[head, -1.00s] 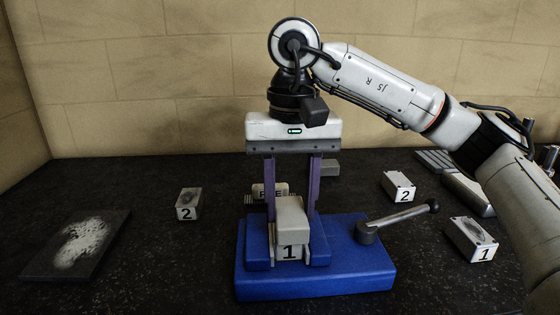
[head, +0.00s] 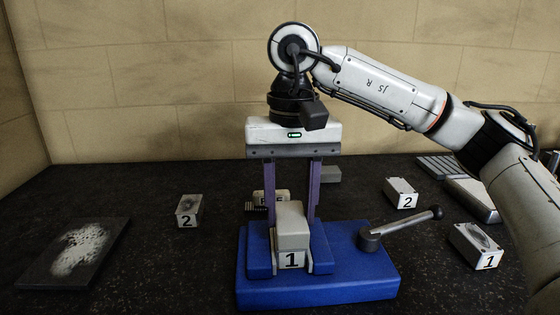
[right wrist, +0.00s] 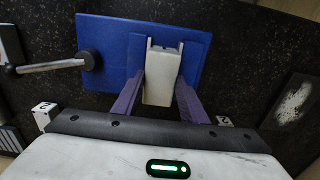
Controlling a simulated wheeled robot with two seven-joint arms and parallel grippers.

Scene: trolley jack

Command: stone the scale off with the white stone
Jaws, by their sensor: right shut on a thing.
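A pale block (head: 292,218), which looks like the white stone, rests on or just above the light block marked 1 (head: 291,261). That block sits between the jaws of a blue vise (head: 350,285). My right gripper (head: 293,208) points straight down over the vise. Its purple fingers are shut on the pale stone, one on each side. In the right wrist view the stone (right wrist: 162,82) lies between the fingers. The stone covers most of the marked block's top, so any scale there is hidden. My left gripper is not in view.
The vise handle (head: 405,228) sticks out to the right. A dark plate with white powder (head: 80,250) lies at the left. Blocks marked 2 stand left (head: 188,211) and right (head: 401,193); another marked 1 (head: 474,246) is at right.

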